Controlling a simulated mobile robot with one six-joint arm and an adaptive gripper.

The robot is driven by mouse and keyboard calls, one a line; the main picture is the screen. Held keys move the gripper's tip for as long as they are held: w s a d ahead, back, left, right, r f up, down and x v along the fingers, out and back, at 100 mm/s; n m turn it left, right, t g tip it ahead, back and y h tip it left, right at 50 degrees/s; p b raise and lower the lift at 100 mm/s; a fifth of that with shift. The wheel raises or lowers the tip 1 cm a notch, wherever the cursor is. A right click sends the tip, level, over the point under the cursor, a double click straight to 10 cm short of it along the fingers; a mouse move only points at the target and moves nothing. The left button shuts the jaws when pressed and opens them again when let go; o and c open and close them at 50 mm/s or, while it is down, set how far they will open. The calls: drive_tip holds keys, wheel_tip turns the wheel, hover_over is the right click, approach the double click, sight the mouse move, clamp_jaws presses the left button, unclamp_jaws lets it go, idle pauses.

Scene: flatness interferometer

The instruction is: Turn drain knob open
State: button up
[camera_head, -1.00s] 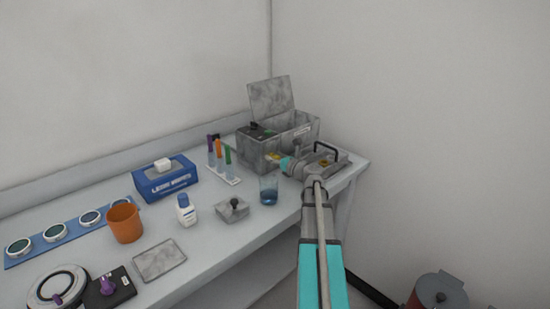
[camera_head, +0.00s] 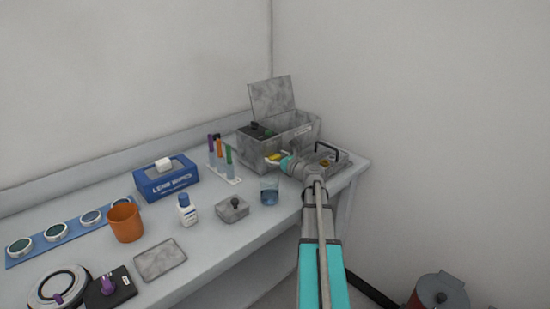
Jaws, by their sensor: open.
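A grey speckled tank (camera_head: 262,154) with its lid (camera_head: 272,97) raised stands at the back right of the bench. A small yellow part (camera_head: 273,156), which looks like the drain knob, is low on the tank's front. My gripper (camera_head: 271,159) is open and turned toward the tank front, right at the yellow part. Its fingers partly cover the yellow part. I cannot tell whether they touch it, nor which way the knob is turned.
A beaker of blue liquid (camera_head: 269,192) stands just in front of my gripper.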

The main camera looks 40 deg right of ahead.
drive_tip(key=shift+s, duration=0.1)
drive_tip(key=s, duration=0.8)
drive_tip(key=s+d, duration=0.1)
drive_tip(key=s, duration=0.2)
drive_tip(key=shift+s, duration=0.4)
idle(0.3)
drive_tip(key=shift+r, duration=0.1)
